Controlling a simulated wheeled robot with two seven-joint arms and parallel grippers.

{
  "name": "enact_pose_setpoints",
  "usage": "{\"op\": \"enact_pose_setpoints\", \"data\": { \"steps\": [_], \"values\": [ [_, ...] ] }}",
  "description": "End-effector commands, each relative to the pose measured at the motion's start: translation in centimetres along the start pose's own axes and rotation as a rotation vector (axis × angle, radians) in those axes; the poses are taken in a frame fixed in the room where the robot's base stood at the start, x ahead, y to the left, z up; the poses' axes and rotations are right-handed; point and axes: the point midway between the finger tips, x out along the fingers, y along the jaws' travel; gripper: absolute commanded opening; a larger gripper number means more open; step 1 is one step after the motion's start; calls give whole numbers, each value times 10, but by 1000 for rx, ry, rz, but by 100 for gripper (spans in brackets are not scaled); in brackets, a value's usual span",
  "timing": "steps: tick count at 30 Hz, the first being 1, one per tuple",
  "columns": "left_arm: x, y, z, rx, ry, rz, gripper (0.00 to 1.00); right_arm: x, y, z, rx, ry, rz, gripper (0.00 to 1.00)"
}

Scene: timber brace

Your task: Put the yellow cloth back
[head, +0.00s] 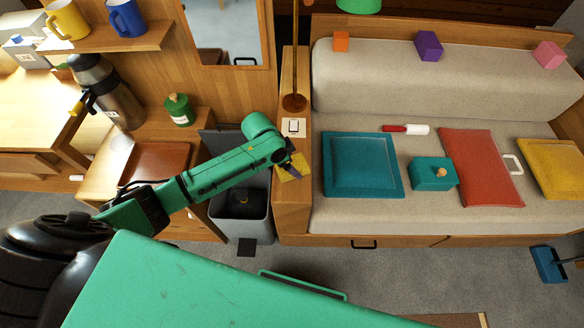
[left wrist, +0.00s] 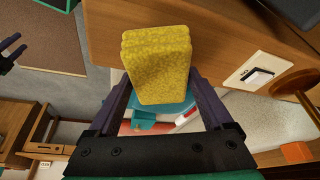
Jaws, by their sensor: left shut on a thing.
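The yellow cloth (head: 296,170) is a thick, folded-looking block. My left gripper (head: 289,158) is shut on it, and the left wrist view shows the cloth (left wrist: 157,65) upright between the two dark fingers. In the head view the cloth appears over the wooden end panel (head: 291,205) of the sofa bench; I cannot tell whether it touches the wood. My right gripper (left wrist: 10,52) shows only at the top left edge of the left wrist view, with its dark fingers apart and nothing seen between them.
An open grey bin (head: 240,215) stands below my left forearm. The bench seat holds a teal tray (head: 362,165), a teal box (head: 433,174) and a red cushion (head: 480,168). A lamp base (head: 295,102) stands behind the cloth. A flask (head: 110,90) and a green jar (head: 179,110) stand left.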

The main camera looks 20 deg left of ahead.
Motion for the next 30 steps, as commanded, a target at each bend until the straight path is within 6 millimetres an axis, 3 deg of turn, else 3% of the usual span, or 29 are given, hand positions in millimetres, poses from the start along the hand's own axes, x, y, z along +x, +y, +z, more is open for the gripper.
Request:
{"op": "enact_pose_setpoints", "data": {
  "steps": [4, 11, 12, 13, 23, 30],
  "values": [
    [25, 0, 10, -2, -1, 1, 40, 2, 0, 0, 0, 0, 0, 50],
    [27, 0, 11, -1, 0, 0, 40, 2, 0, 0, 0, 0, 0, 50],
    [27, 0, 11, -1, 0, 0, 88, 2, 0, 0, 0, 0, 0, 50],
    [27, 0, 11, -1, 0, 0, 100, 2, 0, 0, 0, 0, 0, 50],
    [22, 0, 11, -2, 0, 0, 100, 1, 0, 0, 0, 1, 0, 50],
    [-22, -1, 11, 0, 0, -2, 100, -4, 0, -1, 0, 1, 0, 50]
  ]
}}
